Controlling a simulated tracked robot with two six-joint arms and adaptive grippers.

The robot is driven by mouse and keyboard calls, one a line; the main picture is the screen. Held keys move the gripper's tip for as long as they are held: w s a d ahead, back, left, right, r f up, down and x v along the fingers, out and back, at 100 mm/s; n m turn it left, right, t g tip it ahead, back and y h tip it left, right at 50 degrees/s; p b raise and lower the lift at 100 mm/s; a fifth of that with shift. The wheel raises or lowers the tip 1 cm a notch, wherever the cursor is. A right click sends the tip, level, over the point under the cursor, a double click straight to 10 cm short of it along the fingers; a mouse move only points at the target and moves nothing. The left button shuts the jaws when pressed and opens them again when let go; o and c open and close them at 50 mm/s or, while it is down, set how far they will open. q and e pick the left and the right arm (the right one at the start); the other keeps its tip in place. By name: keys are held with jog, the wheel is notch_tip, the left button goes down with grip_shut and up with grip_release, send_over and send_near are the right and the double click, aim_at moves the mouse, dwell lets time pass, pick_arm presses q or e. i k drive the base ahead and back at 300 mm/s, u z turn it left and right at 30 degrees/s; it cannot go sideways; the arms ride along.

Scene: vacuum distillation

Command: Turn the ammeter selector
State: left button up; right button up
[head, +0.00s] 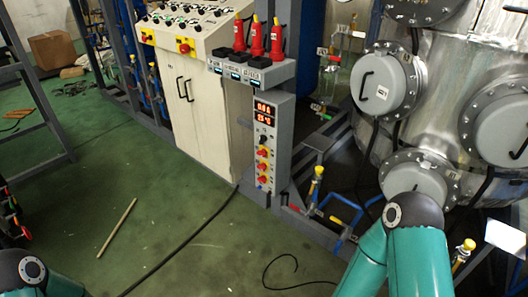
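A narrow grey meter box (285,150) stands upright at the right end of the cream control cabinet. Near its top is a display with two rows of red digits (264,114). Below the display is a small black knob (262,139), which may be the ammeter selector; its pointer direction is too small to read. Neither of my grippers is in view. Only green and dark links of my arms show, at the bottom left and bottom right, apart from the box.
The cream cabinet (200,105) carries knobs and switches on its sloped top. Three red-and-yellow devices (257,40) stand above the box. A silver vessel with round flanges (383,85) fills the right. Pipes with yellow-handled valves (316,180) run low beside the box. A black cable (190,262) and stick (117,228) lie on the open green floor.

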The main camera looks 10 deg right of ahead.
aim_at(262, 138)
jog(key=u, duration=0.95)
jog(key=i, duration=1.85)
jog(key=z, duration=1)
jog(key=k, duration=0.4)
jog(key=z, duration=0.25)
jog(key=i, duration=0.4)
jog(key=u, duration=0.2)
